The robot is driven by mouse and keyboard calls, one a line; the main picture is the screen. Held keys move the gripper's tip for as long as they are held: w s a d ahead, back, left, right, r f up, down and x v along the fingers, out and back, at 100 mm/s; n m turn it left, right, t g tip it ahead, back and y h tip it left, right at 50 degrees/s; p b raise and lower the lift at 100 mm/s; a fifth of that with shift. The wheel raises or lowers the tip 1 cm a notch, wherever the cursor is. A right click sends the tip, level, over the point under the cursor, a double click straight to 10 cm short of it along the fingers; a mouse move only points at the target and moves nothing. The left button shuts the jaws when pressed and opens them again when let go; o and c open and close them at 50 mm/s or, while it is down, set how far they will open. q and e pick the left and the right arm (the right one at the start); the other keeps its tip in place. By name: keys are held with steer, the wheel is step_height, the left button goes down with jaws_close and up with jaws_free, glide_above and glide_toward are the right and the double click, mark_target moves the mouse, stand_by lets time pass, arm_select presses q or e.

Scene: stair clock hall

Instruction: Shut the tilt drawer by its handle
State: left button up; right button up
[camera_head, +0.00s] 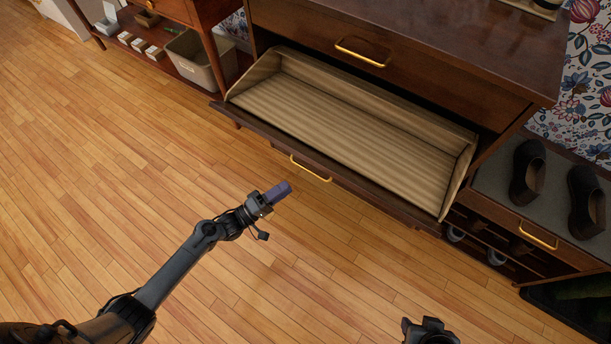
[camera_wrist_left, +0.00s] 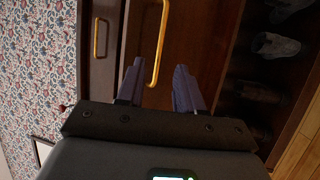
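The tilt drawer (camera_head: 350,130) is tipped open from the dark wood cabinet, showing its beige striped inside. Its brass handle (camera_head: 310,169) is on the outer front panel. My left gripper (camera_head: 280,192) is in front of and below that handle in the head view, apart from it. In the left wrist view, the two purple-grey fingers of the left gripper (camera_wrist_left: 160,88) are spread apart and hold nothing. The brass handle (camera_wrist_left: 158,45) appears between and beyond their tips. My right gripper (camera_head: 430,332) shows only partly at the bottom edge; its fingers cannot be made out.
A closed upper drawer has its own brass handle (camera_head: 362,52). To the right, a low shoe bench (camera_head: 500,185) carries dark shoes (camera_head: 528,172). At the left stands a side table with a beige bin (camera_head: 198,60) on its lower shelf. The wooden floor (camera_head: 130,170) is clear.

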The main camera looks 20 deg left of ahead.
arm_select(q)
steer(key=b+x, duration=0.3)
steer(key=x, duration=0.6)
jaws_close()
stand_by(0.8)
stand_by(0.6)
